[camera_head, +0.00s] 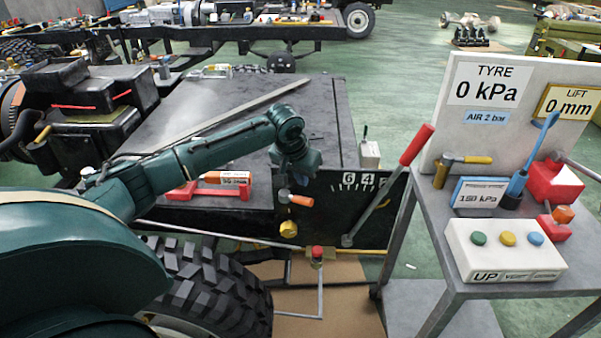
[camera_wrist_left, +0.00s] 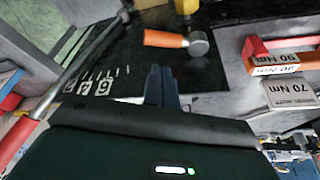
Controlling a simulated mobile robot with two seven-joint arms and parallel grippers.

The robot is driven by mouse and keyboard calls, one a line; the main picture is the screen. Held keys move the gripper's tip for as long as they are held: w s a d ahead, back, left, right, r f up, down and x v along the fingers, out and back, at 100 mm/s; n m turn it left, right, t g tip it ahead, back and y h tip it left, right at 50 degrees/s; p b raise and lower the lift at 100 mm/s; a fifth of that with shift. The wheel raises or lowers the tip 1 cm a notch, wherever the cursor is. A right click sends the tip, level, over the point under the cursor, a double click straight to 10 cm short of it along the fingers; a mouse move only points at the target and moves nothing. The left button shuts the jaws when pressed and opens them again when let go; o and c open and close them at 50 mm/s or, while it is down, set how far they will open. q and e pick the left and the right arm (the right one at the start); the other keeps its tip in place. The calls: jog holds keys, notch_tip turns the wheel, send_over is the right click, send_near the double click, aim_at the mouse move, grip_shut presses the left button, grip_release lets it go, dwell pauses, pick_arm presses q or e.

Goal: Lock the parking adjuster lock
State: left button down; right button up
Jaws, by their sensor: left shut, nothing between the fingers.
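A small lever with an orange handle and a silver round end (camera_head: 296,199) sits on the black panel (camera_head: 325,212) beside a white number scale; I take it for the parking adjuster lock. Its orange handle (camera_wrist_left: 166,39) lies nearly level in the left wrist view. My left gripper (camera_head: 303,170) is shut and empty, just above the lever in the head view. In the left wrist view its fingertips (camera_wrist_left: 161,70) are together and appear apart from the handle. A long grey lever with a red grip (camera_head: 416,145) stands tilted right of the scale. My right gripper is not in view.
A yellow knob (camera_head: 289,229) and a red button (camera_head: 317,252) sit below the lever. A red torque tool (camera_head: 208,192) lies on the chassis to the left. A grey trolley (camera_head: 440,266) with tools and a button box (camera_head: 503,252) stands at the right.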

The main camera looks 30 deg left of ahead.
aim_at(305, 189)
pick_arm(q)
jog(key=shift+x, duration=2.95)
